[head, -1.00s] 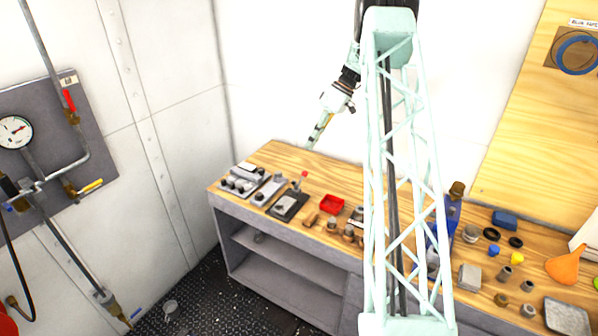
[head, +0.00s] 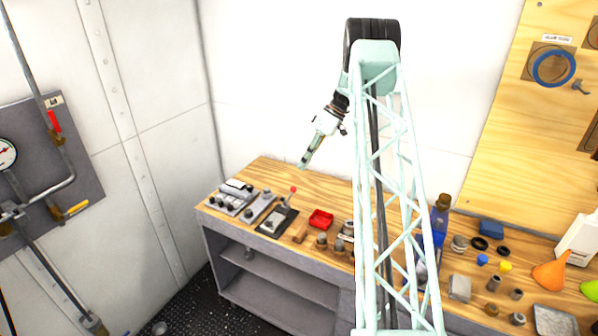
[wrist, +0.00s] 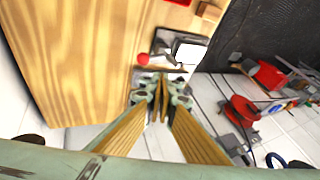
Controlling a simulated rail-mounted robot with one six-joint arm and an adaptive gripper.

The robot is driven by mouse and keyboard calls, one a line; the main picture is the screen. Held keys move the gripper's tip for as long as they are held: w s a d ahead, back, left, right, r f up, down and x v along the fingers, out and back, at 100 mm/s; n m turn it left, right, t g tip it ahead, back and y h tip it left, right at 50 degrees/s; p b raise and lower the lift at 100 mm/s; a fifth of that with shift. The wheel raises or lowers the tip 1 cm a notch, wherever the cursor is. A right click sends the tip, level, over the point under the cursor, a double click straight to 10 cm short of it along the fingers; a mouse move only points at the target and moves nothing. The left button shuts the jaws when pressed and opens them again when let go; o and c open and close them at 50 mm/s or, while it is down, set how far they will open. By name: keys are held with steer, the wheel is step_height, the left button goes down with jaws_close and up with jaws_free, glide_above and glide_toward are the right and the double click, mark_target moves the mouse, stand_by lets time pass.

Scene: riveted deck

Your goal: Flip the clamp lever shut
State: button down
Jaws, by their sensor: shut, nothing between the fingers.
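The clamp (head: 277,221) stands on a dark plate near the left part of the wooden bench. Its lever (head: 293,190) has a red ball knob and sticks up, tilted slightly to the right. In the wrist view the red knob (wrist: 143,58) shows beside the pale clamp body (wrist: 190,49). My gripper (head: 303,166) is in the air above and slightly right of the knob, apart from it in the head view. In the wrist view my gripper (wrist: 158,106) has its fingers together with nothing between them.
Left of the clamp are grey fixtures (head: 258,207) with knobs. To its right are a red tray (head: 320,220), a wooden block (head: 300,232) and several small fittings. The bench top behind the clamp is clear, with a white wall (head: 270,90) beyond.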

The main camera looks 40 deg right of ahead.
glide_above(291, 195)
step_height(291, 195, down, 8)
steer(key=shift+d+p, duration=0.1)
steer(key=shift+p, duration=0.35)
steer(key=shift+s+a+f, duration=0.15)
steer(key=shift+s+a, duration=0.05)
steer(key=shift+a, duration=0.3)
steer(key=shift+s+a+f, duration=0.1)
steer(key=shift+s+a, duration=0.1)
steer(key=shift+a, duration=0.35)
steer(key=shift+s+a+f, duration=0.15)
steer(key=shift+s+a, duration=0.05)
steer(key=shift+a, duration=0.3)
